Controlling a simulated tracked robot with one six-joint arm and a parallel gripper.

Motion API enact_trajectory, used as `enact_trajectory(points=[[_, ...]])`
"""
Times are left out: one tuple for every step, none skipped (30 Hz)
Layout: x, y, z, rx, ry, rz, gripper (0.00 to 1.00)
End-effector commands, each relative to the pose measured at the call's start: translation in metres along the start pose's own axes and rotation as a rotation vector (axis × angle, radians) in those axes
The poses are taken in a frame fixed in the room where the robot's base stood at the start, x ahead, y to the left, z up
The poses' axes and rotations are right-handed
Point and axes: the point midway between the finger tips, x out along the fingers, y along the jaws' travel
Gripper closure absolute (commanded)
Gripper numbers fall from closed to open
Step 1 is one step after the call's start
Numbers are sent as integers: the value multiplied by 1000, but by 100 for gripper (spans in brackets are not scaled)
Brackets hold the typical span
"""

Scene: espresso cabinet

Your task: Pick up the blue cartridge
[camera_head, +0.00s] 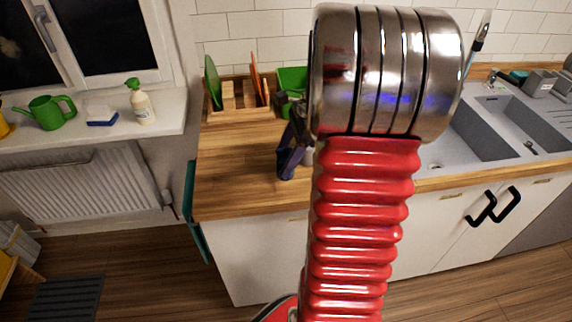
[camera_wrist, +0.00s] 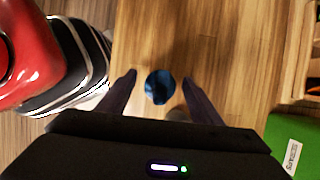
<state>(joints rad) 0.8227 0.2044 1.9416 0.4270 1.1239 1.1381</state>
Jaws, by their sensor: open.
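The blue cartridge (camera_wrist: 160,87) shows in the wrist view as a small round blue thing with a dark middle, above the wooden counter. It sits between the two dark fingers of my gripper (camera_wrist: 159,79), with a visible gap on each side. My gripper is open. In the head view my gripper (camera_head: 289,160) is low over the counter, left of my red arm.
The wooden counter (camera_head: 235,165) is clear left of my gripper. Behind stand a wooden rack (camera_head: 240,114) with boards and a green container (camera_head: 292,78). A grey sink (camera_head: 480,135) lies to the right. The counter's front edge is close.

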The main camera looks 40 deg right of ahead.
Motion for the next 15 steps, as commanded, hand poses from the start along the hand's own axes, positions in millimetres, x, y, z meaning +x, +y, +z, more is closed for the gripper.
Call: enact_trajectory(points=[[0,0,0,0,0,0,41],[0,0,0,0,0,0,41],[0,0,0,0,0,0,41],[0,0,0,0,0,0,41],[0,0,0,0,0,0,41],[0,0,0,0,0,0,41],[0,0,0,0,0,0,43],[0,0,0,0,0,0,45],[0,0,0,0,0,0,48],[0,0,0,0,0,0,50],[0,0,0,0,0,0,52],[0,0,0,0,0,0,55],[0,0,0,0,0,0,57],[0,0,0,0,0,0,59],[0,0,0,0,0,0,62]])
